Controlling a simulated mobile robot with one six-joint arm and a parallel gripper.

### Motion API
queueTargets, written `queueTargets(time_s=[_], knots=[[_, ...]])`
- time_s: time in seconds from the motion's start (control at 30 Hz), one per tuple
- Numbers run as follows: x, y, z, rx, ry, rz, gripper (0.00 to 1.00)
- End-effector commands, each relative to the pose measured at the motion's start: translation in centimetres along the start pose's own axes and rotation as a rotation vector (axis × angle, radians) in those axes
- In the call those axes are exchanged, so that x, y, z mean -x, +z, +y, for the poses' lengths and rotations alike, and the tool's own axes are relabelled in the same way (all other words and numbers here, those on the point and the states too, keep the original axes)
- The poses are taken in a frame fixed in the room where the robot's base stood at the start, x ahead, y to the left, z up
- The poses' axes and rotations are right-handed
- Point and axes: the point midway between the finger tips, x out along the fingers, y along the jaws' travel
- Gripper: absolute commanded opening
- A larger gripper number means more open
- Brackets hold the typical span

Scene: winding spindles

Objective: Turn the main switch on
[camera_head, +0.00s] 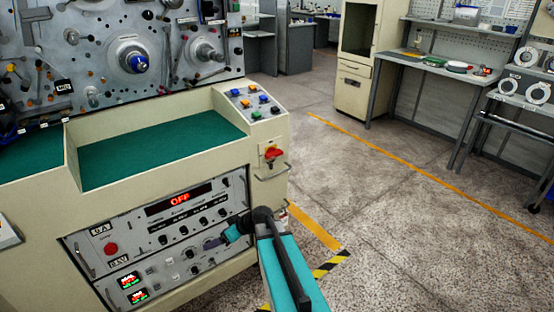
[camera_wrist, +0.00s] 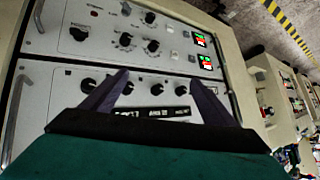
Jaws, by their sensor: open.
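A red rotary handle on a yellow plate (camera_head: 272,152), which looks like the main switch, sits on the cream machine's front at the right, above a metal bar handle. The handle is too small to read its setting. The display (camera_head: 180,199) on the grey control panel shows red letters that read OFF. My gripper (camera_head: 228,237) is below and left of the red switch, in front of the control panel. In the wrist view my gripper (camera_wrist: 158,92) is open, with nothing between its two dark fingers. The panel's black knobs (camera_wrist: 126,40) show beyond them; the red switch is not seen there.
A metal bar handle (camera_head: 272,171) sticks out just below the switch. A sloped button box (camera_head: 254,103) is above it, beside a green-lined tray (camera_head: 160,148). A red button (camera_head: 111,249) is on the panel's left.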

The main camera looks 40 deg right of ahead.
Motion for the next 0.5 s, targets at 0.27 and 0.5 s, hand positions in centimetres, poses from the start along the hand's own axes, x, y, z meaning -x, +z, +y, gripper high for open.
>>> queueTargets(time_s=[0.27,0.5], knots=[[8.0,-6.6,8.0,-0.008,0.124,0.180,0.80],[16.5,-10.4,13.9,-0.028,0.233,0.305,0.80]])
